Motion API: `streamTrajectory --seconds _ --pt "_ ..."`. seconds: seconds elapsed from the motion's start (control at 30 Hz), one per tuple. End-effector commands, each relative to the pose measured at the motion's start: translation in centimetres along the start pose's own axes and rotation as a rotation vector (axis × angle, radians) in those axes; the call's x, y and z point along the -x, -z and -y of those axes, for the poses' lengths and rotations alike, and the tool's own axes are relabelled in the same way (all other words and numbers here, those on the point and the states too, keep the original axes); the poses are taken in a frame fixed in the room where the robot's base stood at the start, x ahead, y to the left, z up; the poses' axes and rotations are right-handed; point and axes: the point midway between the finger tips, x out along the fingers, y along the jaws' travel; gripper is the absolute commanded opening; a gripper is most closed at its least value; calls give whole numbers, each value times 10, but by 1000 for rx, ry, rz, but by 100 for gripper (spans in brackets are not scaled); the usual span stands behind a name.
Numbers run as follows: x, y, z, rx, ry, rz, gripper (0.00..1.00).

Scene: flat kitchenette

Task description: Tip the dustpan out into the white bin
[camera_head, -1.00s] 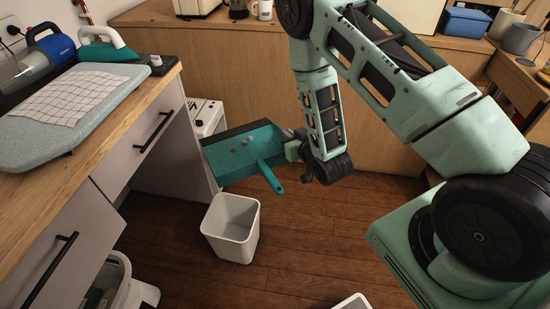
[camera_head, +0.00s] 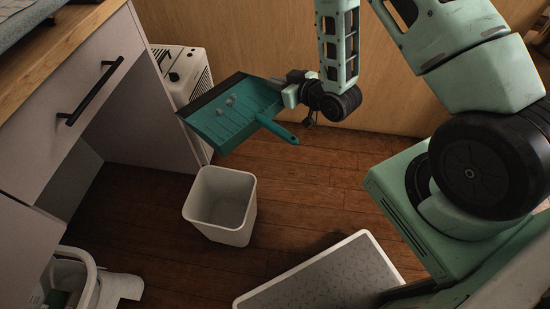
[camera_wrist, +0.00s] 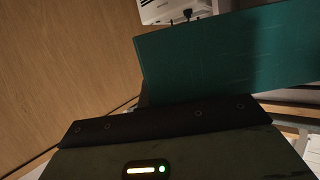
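The teal dustpan (camera_head: 205,124) is held in the air with its tray roughly level and its handle pointing to the lower right. A few small grey lumps (camera_head: 231,100) lie in it. My gripper (camera_head: 285,90) is shut on the dustpan's right side; the fingertips are partly hidden. The white bin (camera_head: 246,217) stands upright and open on the floor, below the dustpan in the picture. Its visible inside looks empty. In the wrist view the dustpan (camera_wrist: 235,55) fills the upper right, beyond the dark gripper edge.
A white drawer cabinet (camera_head: 75,110) stands at the left, with a white appliance (camera_head: 187,75) beyond it. A white container (camera_head: 78,285) is at the lower left. A white-rimmed grey patterned panel (camera_head: 325,280) lies at the bottom. Wooden floor is clear right of the bin.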

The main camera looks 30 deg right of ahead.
Motion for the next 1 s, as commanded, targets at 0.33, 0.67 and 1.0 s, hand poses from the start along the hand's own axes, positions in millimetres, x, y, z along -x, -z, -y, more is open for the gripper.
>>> streamTrajectory --seconds 0.33,0.67,1.0 --pt "-17 -77 19 56 180 -3 0" --pt "-22 -139 37 112 358 -2 0" --pt "-19 -194 51 163 524 -2 0"
